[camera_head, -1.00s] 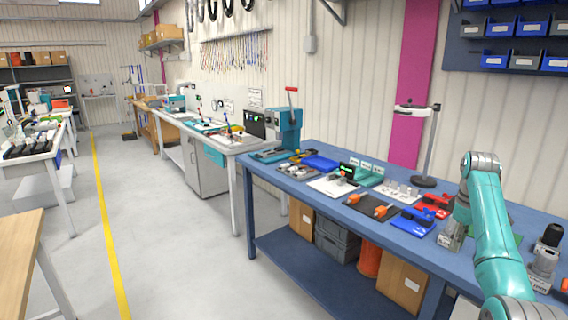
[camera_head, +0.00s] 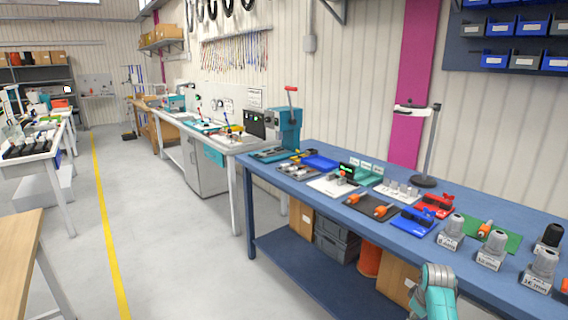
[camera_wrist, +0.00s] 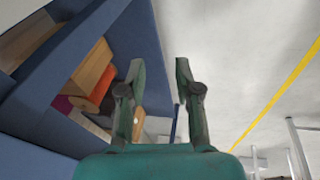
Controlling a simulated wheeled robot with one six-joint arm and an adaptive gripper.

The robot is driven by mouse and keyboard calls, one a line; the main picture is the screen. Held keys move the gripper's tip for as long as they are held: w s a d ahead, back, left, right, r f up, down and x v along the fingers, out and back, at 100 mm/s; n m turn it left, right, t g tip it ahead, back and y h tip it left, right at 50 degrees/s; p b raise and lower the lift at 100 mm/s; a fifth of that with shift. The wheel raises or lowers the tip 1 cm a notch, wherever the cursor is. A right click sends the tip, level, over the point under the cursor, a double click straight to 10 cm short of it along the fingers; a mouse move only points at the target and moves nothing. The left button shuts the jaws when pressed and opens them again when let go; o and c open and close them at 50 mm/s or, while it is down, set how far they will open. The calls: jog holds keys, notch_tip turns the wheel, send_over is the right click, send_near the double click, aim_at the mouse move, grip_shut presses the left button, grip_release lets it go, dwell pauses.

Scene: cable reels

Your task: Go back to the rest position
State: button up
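My gripper (camera_wrist: 160,85) shows in the wrist view with its two fingers apart and nothing between them. Behind it are the blue bench's lower shelf with boxes and the grey floor, seen at a tilt. In the head view my teal arm is low at the bottom right, in front of the blue workbench (camera_head: 300,185); the gripper itself is not visible there.
The bench holds grey labelled fixtures (camera_head: 452,230), a green mat (camera_head: 510,241), a blue tray (camera_head: 412,220), a red holder (camera_head: 433,207) and a black mat (camera_head: 371,207). Cardboard boxes (camera_head: 300,217) sit on the lower shelf. The floor (camera_head: 180,255) left of the bench is clear.

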jog(key=s+a+f+m+t, duration=0.1)
jog(key=s+a+f+t, duration=0.1)
jog(key=s+a+f, duration=0.45)
jog(key=s+a+f+t, duration=0.1)
jog(key=s+a+f, duration=0.2)
jog(key=s+f, duration=0.55)
jog(key=s+a+f+m+t, duration=0.1)
jog(key=s+a+f, duration=0.15)
jog(key=s, duration=0.55)
jog(key=s+a+f+m+t, duration=0.15)
jog(key=s+a, duration=0.25)
jog(key=s, duration=0.4)
jog(key=s+a+r+t, duration=0.2)
jog(key=s+r, duration=0.3)
jog(key=s, duration=0.4)
jog(key=s+a+r+t, duration=0.25)
jog(key=s+r, duration=0.25)
jog(key=s, duration=0.4)
jog(key=s+a+r+m+t, duration=0.1)
jog(key=s+r, duration=0.4)
jog(key=r, duration=0.4)
jog(key=s+a+r+m+y, duration=0.1)
jog(key=s+r, duration=0.5)
jog(key=r, duration=0.4)
jog(key=shift+s+t, duration=0.25)
jog(key=shift+t, duration=0.15)
jog(key=shift+a+m, duration=0.1)
jog(key=shift+m, duration=0.15)
